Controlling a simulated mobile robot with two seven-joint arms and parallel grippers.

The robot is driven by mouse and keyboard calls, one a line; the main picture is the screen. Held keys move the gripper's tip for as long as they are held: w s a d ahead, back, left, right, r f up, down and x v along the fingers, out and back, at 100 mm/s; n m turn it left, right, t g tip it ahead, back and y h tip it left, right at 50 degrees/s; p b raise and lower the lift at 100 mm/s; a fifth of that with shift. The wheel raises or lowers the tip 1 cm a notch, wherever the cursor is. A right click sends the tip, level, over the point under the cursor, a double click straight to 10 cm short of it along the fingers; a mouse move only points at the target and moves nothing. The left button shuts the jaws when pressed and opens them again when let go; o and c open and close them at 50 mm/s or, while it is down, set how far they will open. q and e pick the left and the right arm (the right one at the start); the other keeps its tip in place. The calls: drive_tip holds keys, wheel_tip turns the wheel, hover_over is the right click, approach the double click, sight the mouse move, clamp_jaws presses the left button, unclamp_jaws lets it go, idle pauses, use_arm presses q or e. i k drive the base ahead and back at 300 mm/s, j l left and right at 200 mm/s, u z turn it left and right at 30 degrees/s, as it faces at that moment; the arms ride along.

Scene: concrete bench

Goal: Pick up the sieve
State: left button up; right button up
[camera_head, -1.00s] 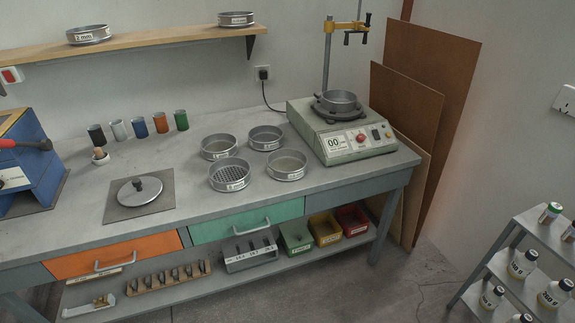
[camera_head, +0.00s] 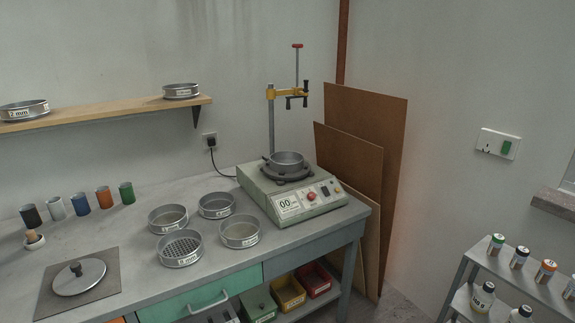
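Several round metal sieves stand in a cluster on the bench: a back left sieve (camera_head: 168,219), a back right sieve (camera_head: 216,206), a coarse-mesh front left sieve (camera_head: 180,249) and a front right sieve (camera_head: 239,232). Two more sieves are on the wall shelf, one at the left end (camera_head: 24,111) and one at the right end (camera_head: 181,91). A metal pan (camera_head: 287,161) sits on the shaker machine (camera_head: 300,203). Which sieve the task means cannot be told. Neither gripper is in view.
A metal lid (camera_head: 79,278) lies on a grey plate at the bench's front left. Several coloured cups (camera_head: 80,205) line the back. A clamp stand (camera_head: 271,115) rises behind the shaker. A bottle rack (camera_head: 497,283) stands at right. Brown boards (camera_head: 365,140) lean on the wall.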

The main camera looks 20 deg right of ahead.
sight(241, 231)
drive_tip(key=j+z, duration=0.1)
drive_tip(key=z, duration=0.3)
drive_tip(key=i+j+z, duration=0.1)
drive_tip(key=z, duration=0.3)
drive_tip(key=j+z, duration=0.15)
drive_tip(key=z, duration=0.25)
drive_tip(key=j+z, duration=0.55)
drive_tip(key=j, duration=0.3)
drive_tip(key=j+z, duration=0.15)
drive_tip(key=j, duration=0.75)
drive_tip(key=k, duration=0.05)
